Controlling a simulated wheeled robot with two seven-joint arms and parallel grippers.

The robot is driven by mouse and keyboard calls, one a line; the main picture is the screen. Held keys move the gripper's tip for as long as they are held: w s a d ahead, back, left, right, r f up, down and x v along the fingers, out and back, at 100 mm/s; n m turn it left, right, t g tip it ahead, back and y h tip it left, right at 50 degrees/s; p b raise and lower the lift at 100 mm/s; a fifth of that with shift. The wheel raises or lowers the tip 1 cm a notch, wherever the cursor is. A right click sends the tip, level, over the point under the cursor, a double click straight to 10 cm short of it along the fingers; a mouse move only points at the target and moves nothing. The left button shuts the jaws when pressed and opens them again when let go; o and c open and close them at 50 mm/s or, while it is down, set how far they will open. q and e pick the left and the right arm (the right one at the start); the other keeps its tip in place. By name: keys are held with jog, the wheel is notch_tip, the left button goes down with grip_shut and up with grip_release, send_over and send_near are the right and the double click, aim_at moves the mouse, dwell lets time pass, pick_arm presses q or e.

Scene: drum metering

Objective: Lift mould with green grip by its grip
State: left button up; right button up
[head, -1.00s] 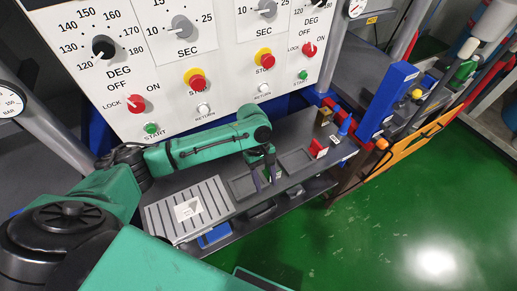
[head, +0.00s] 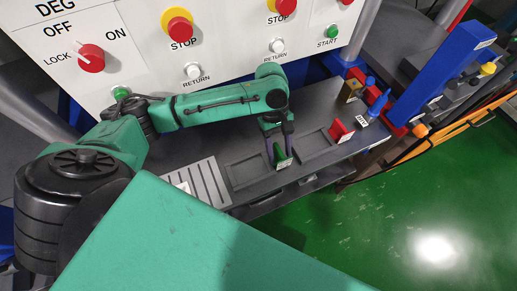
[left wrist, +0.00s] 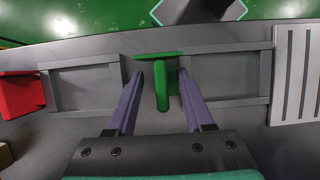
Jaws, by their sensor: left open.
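The mould with the green grip (left wrist: 160,84) stands on the grey bench between two shallow trays. In the left wrist view its grip lies between the two open fingers of my left gripper (left wrist: 160,100), with a gap visible on each side. In the head view the green mould (head: 283,162) is partly hidden behind my left gripper (head: 279,158), which points down at it. My right gripper is not in view.
A red-gripped mould (head: 338,131) stands beyond the right-hand tray (head: 313,145), with a blue bottle (head: 377,105) further along. A slatted rack (head: 207,180) lies to the left. The control panel (head: 215,45) rises behind the bench.

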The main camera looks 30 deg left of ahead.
pick_arm(q)
jog(key=shift+s+r, duration=0.1)
jog(key=shift+r, duration=0.05)
grip_shut()
dwell(1.3)
